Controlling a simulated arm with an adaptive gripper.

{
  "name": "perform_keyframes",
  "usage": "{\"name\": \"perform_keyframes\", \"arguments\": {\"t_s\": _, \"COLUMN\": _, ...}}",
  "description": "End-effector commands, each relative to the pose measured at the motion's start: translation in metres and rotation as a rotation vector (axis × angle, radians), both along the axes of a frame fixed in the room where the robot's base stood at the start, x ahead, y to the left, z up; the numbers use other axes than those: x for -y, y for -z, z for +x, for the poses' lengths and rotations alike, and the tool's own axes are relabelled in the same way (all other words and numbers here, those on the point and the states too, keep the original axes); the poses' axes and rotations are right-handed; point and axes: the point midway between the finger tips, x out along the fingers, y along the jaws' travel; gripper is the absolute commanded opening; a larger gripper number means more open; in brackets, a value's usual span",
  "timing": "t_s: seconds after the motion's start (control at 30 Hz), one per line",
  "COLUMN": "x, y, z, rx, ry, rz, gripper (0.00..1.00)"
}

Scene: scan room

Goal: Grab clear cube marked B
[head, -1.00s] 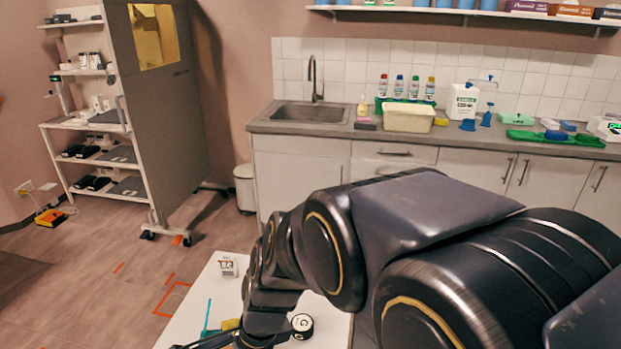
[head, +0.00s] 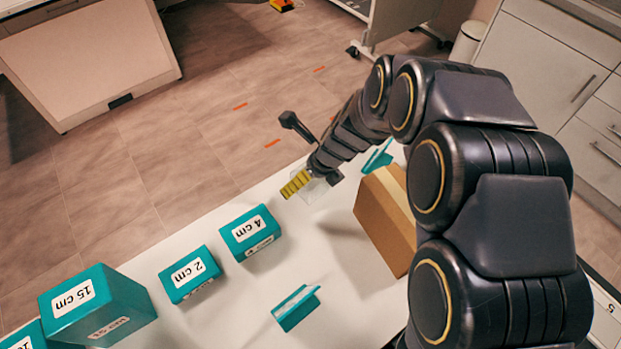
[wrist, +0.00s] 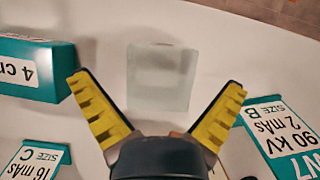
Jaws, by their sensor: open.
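A clear cube (wrist: 160,78) stands on the white table in the wrist view, pale and see-through, with no letter readable on it. It shows only faintly in the head view (head: 317,193), beside the yellow finger pad. My gripper (wrist: 156,86) is open and empty, its two yellow-padded fingers spread left and right of the cube's near side. I cannot tell whether they touch it. In the head view my gripper (head: 312,182) is low over the table's far edge, partly hidden by its own links.
Teal blocks marked 4 cm (head: 249,233), 2 cm (head: 189,274) and 15 cm (head: 97,305) stand on the white table (head: 235,320). A cardboard box (head: 385,222) is right of my gripper. Teal cards read SIZE C (wrist: 35,160) and SIZE B (wrist: 280,135).

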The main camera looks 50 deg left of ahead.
Motion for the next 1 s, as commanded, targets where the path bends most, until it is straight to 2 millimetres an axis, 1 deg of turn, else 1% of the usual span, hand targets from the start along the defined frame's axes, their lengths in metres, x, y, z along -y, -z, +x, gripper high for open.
{"name": "perform_keyframes", "arguments": {"t_s": 0.03, "x": -0.003, "y": 0.009, "z": -0.002, "rx": -0.004, "ry": -0.001, "rz": -0.002, "gripper": 1.0}}
{"name": "perform_keyframes", "arguments": {"t_s": 0.13, "x": -0.008, "y": 0.018, "z": -0.001, "rx": 0.001, "ry": -0.001, "rz": 0.001, "gripper": 1.0}}
{"name": "perform_keyframes", "arguments": {"t_s": 0.2, "x": -0.009, "y": 0.021, "z": -0.001, "rx": 0.002, "ry": 0.001, "rz": 0.001, "gripper": 1.0}}
{"name": "perform_keyframes", "arguments": {"t_s": 0.37, "x": -0.009, "y": 0.021, "z": 0.0, "rx": 0.002, "ry": 0.001, "rz": 0.001, "gripper": 1.0}}
{"name": "perform_keyframes", "arguments": {"t_s": 0.4, "x": -0.009, "y": 0.021, "z": 0.0, "rx": 0.002, "ry": 0.001, "rz": 0.001, "gripper": 0.91}}
{"name": "perform_keyframes", "arguments": {"t_s": 0.43, "x": -0.009, "y": 0.021, "z": 0.0, "rx": 0.002, "ry": 0.001, "rz": 0.001, "gripper": 0.79}}
{"name": "perform_keyframes", "arguments": {"t_s": 0.47, "x": -0.009, "y": 0.021, "z": 0.0, "rx": 0.002, "ry": 0.001, "rz": 0.001, "gripper": 0.66}}
{"name": "perform_keyframes", "arguments": {"t_s": 0.5, "x": -0.009, "y": 0.021, "z": 0.0, "rx": 0.002, "ry": 0.001, "rz": 0.001, "gripper": 0.49}}
{"name": "perform_keyframes", "arguments": {"t_s": 0.6, "x": -0.009, "y": 0.021, "z": 0.0, "rx": 0.002, "ry": 0.001, "rz": 0.001, "gripper": 0.37}}
{"name": "perform_keyframes", "arguments": {"t_s": 0.63, "x": -0.009, "y": 0.021, "z": 0.0, "rx": 0.002, "ry": 0.001, "rz": 0.001, "gripper": 0.35}}
{"name": "perform_keyframes", "arguments": {"t_s": 1.0, "x": -0.009, "y": 0.02, "z": 0.0, "rx": 0.002, "ry": 0.001, "rz": 0.002, "gripper": 0.35}}
